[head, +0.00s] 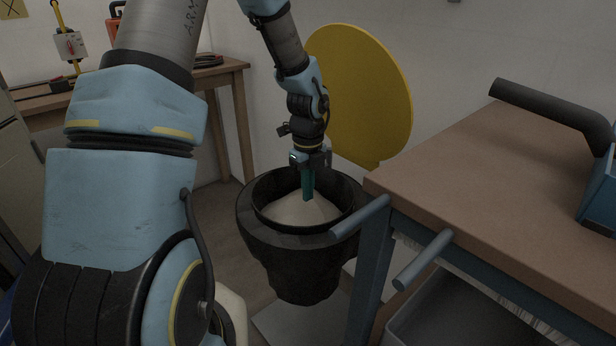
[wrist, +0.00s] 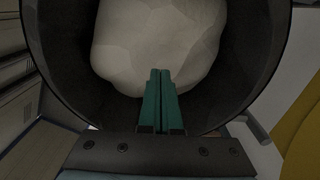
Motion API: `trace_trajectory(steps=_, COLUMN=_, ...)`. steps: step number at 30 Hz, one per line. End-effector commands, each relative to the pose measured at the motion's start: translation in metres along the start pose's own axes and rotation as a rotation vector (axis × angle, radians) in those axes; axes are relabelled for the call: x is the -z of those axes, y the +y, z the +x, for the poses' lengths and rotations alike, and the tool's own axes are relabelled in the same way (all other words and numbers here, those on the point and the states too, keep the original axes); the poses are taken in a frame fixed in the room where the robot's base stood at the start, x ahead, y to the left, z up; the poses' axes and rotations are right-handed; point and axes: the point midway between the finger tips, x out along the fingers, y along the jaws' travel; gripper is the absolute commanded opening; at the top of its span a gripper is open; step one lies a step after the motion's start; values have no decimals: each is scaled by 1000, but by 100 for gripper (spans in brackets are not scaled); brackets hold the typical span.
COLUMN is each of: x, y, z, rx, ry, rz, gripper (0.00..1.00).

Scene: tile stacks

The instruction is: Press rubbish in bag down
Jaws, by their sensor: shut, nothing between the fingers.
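A black bag (head: 298,279) hangs open below a dark round rim, with a pale, lumpy mass of rubbish (head: 290,211) inside it. The rubbish also shows in the wrist view (wrist: 150,45), filling much of the opening. My gripper (head: 307,196) points down into the bag's mouth. Its green fingers are together and empty, with the tips at or just above the rubbish; I cannot tell whether they touch it. In the wrist view the closed fingers (wrist: 161,75) overlap the near edge of the rubbish.
A round yellow lid (head: 362,95) stands upright behind the bag. A brown-topped workbench (head: 470,180) with blue legs and protruding grey handles is close on the right. Another wooden table (head: 222,75) stands at the back left. Floor shows left of the bag.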

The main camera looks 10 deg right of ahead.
Motion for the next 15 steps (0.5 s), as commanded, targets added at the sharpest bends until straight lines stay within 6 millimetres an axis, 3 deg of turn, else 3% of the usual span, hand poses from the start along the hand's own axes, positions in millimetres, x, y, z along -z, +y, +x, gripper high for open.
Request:
trace_trajectory(steps=6, x=1, y=0, z=32, rx=-1, ry=1, rz=0, gripper=0)
trace_trajectory(steps=15, x=0, y=0, z=41, rx=1, ry=0, rz=-1, gripper=0)
